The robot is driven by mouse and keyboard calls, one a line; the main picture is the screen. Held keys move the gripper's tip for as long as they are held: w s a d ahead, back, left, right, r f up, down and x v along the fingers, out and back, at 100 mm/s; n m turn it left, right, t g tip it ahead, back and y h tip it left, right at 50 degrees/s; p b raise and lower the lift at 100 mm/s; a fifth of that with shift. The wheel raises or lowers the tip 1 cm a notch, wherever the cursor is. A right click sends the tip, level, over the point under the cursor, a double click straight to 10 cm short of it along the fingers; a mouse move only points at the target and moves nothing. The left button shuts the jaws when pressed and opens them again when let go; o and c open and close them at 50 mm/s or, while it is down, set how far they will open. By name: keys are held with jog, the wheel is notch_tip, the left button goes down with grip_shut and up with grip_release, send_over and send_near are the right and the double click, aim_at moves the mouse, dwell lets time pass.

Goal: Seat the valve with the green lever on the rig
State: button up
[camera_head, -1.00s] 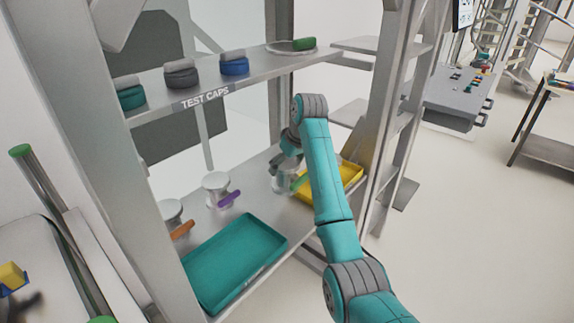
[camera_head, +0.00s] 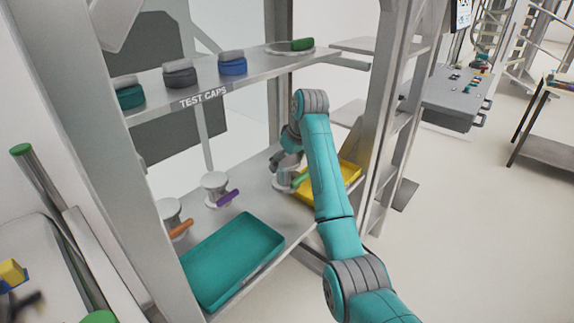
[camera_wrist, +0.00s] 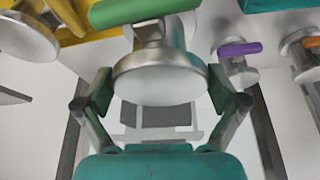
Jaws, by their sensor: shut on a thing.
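The valve with the green lever (camera_wrist: 160,75) is a grey metal body with a round flange; its green lever (camera_wrist: 142,10) shows at the top of the wrist view. In the head view its green lever (camera_head: 301,181) shows beside the yellow tray, partly behind my arm. My gripper (camera_wrist: 163,95) is shut on this valve, with a finger on each side of the flange. In the head view my gripper (camera_head: 286,163) is low over the lower shelf, partly hidden by my arm. I cannot tell which part of the scene is the rig.
Valves with a purple lever (camera_head: 226,198) and an orange lever (camera_head: 181,229) stand left on the lower shelf (camera_head: 250,195). A teal tray (camera_head: 235,262) and a yellow tray (camera_head: 349,171) lie at its front. Caps (camera_head: 180,75) line the shelf above. A post (camera_head: 385,130) stands right.

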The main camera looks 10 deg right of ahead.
jog(key=shift+r, duration=2.45)
